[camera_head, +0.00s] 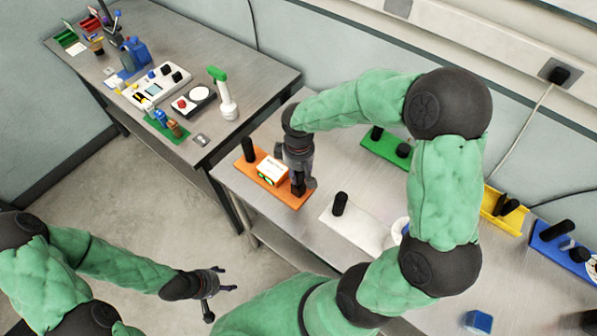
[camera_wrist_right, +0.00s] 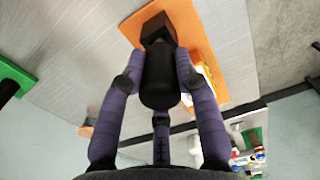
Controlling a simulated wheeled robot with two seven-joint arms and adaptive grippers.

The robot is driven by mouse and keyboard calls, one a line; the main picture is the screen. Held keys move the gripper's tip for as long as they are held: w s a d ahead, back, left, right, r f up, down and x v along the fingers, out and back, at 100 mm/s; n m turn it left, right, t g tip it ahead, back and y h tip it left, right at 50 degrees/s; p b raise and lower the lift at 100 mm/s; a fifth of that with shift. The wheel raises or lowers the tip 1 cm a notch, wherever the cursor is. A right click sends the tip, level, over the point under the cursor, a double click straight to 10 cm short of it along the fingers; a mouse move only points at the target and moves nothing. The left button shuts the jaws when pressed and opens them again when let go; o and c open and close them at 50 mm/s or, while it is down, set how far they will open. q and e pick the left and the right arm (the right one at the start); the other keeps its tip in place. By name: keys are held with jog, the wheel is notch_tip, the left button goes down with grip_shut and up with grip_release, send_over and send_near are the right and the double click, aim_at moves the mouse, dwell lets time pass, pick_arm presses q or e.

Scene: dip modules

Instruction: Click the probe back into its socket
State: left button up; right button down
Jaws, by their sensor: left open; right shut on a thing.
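My right gripper (camera_head: 303,182) is shut on a black cylindrical probe (camera_wrist_right: 160,80) at the near right end of the orange plate (camera_head: 285,192). In the right wrist view, the fingers (camera_wrist_right: 160,90) close around the probe. A square black block (camera_wrist_right: 157,27) shows at its far end, over the orange plate (camera_wrist_right: 200,45). I cannot tell whether the block is the socket or how deep the probe sits. A white box with green marks (camera_head: 271,169) and an upright black post (camera_head: 249,150) stand on the same plate. My left gripper (camera_head: 217,282) is open and empty, away from the table.
Nearby are a white plate (camera_head: 362,236) with a black post, a green plate (camera_head: 379,150), a yellow holder (camera_head: 496,203) and a blue plate (camera_head: 553,240). A blue block (camera_head: 478,321) lies at the front. A second table (camera_head: 245,75) holds assorted tools.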

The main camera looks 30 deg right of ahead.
jog(key=shift+f+b, duration=0.65)
jog(key=shift+f, duration=0.25)
dwell(0.7)
jog(key=shift+c, duration=1.3)
grip_release()
jog(key=shift+r, duration=0.15)
jog(key=shift+r+p, duration=3.5)
jog(key=shift+r, duration=0.9)
